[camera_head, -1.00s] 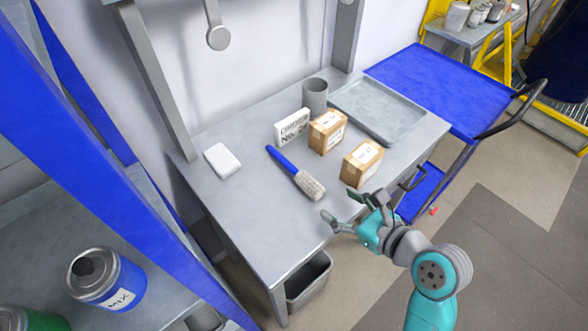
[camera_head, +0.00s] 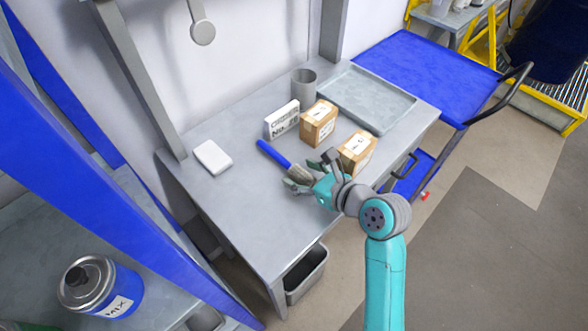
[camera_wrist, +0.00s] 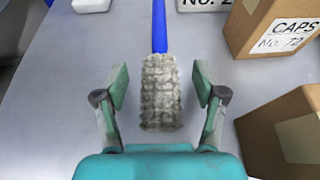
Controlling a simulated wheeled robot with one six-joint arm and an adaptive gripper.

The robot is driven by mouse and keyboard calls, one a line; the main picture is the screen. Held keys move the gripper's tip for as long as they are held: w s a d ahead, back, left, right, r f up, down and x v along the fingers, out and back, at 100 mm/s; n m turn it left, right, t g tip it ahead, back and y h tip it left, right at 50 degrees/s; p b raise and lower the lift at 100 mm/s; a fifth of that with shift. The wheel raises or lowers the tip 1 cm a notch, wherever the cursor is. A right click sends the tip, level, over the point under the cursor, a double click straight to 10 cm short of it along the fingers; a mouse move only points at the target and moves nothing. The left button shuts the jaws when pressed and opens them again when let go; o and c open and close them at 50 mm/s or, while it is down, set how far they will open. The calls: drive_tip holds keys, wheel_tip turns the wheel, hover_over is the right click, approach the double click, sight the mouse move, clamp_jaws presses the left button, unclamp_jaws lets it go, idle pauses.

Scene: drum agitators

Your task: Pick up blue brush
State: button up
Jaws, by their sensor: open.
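The blue brush lies on the grey table, its blue handle (camera_head: 272,153) pointing to the back left and its pale bristle head partly hidden by my gripper in the head view. In the wrist view the bristle head (camera_wrist: 161,92) lies between my two fingers, with the blue handle (camera_wrist: 159,25) running away from me. My gripper (camera_head: 310,176) is open, one finger on each side of the bristles, with a gap on both sides. It also shows in the wrist view (camera_wrist: 160,88).
Two cardboard boxes (camera_head: 318,123) (camera_head: 357,151) stand right of the brush, the nearer one close to my gripper. A white sign block (camera_head: 282,120), grey cup (camera_head: 304,83) and grey tray (camera_head: 367,98) are behind. A white block (camera_head: 212,157) lies left; table around it is clear.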

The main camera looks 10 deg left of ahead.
drive_tip(key=shift+x, duration=0.8)
drive_tip(key=shift+c, duration=0.2)
drive_tip(key=shift+r, duration=0.1)
clamp_jaws()
